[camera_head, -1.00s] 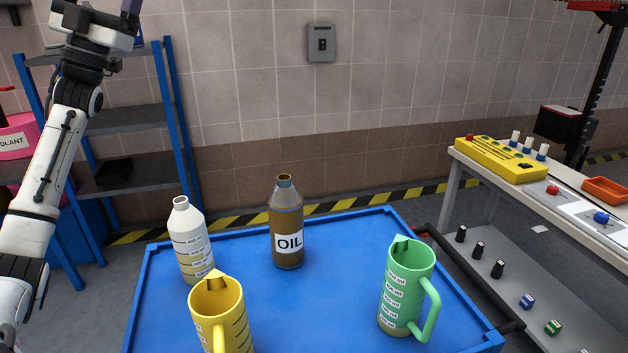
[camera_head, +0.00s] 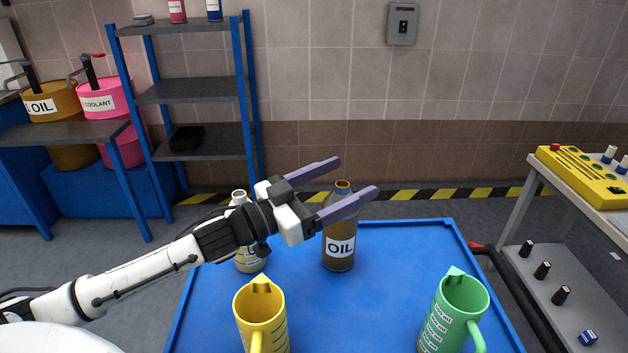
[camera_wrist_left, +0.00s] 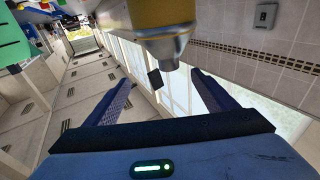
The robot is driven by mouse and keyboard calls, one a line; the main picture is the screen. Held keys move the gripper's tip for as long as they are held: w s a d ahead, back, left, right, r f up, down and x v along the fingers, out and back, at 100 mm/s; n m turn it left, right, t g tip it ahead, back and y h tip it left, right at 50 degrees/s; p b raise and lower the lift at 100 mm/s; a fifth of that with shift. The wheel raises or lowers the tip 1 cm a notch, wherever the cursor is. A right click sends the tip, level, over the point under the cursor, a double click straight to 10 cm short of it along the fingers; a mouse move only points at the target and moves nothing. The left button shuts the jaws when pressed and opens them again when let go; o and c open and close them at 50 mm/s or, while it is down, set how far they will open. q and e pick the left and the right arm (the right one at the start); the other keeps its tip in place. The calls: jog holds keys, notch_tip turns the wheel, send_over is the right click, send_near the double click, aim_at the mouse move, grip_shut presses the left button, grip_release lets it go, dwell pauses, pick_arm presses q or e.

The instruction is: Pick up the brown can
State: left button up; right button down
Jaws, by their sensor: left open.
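The brown can (camera_head: 340,248), a bottle with a white OIL label, stands upright on the blue tray table (camera_head: 370,318). My left gripper (camera_head: 357,176) is open and empty. Its purple fingers reach in from the left at the height of the can's neck, and the can's top shows between them in the head view. In the left wrist view a bottle shape that looks like the can (camera_wrist_left: 165,22) appears upside down beyond the open fingers (camera_wrist_left: 160,80). I cannot tell whether a finger touches it. My right gripper is not in view.
A white bottle (camera_head: 249,262) stands left of the can, partly hidden by my left arm. A yellow jug (camera_head: 262,322) is in front and a green jug (camera_head: 452,318) at the right front. The tray between the jugs is clear.

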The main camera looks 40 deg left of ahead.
pick_arm(q)
jog(key=n+y, duration=0.1)
jog(key=y, duration=0.1)
send_over(326, 235)
jog(key=shift+g, duration=0.3)
jog(key=f, duration=0.5)
jog(key=shift+w+d, duration=0.1)
jog(key=shift+d, duration=0.1)
jog(key=f+b, duration=0.1)
jog(key=f, duration=0.7)
jog(key=shift+a+f, duration=0.15)
jog(key=shift+a, duration=0.05)
jog(key=x, duration=0.7)
jog(key=shift+w+d, duration=0.1)
jog(key=shift+w, duration=0.05)
jog(key=c, duration=1.4)
jog(key=shift+c, duration=0.9)
notch_tip(326, 235, up, 10)
jog(key=p, duration=0.1)
jog(key=shift+p, duration=0.4)
